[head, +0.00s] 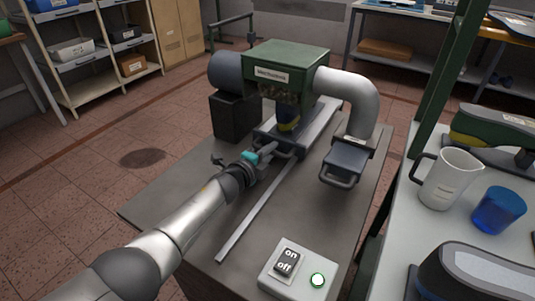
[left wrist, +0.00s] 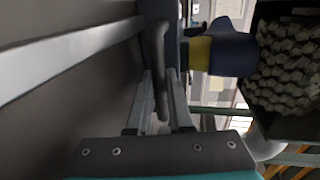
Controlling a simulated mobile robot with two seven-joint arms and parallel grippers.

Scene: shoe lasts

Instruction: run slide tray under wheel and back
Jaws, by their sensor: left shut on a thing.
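The green-hooded machine (head: 286,62) stands on a grey bench. The slide tray (head: 268,136) is on its rails at the front of the hood, with a blue and yellow shoe last (head: 289,116) on it, partly under the hood. The last also shows in the left wrist view (left wrist: 222,52), beside the rough, lumpy wheel (left wrist: 288,70). My left gripper (head: 275,151) is shut on the tray's dark handle (left wrist: 160,70), in front of the tray. The wheel is mostly hidden by the hood in the head view. My right gripper is out of view.
Bare rail (head: 250,220) runs toward the bench front. An on/off switch box (head: 297,270) with a lit green lamp stands there. A grey box with a handle (head: 345,161) sits below the duct pipe (head: 355,95). The right table holds a white jug (head: 449,180) and blue cup (head: 498,210).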

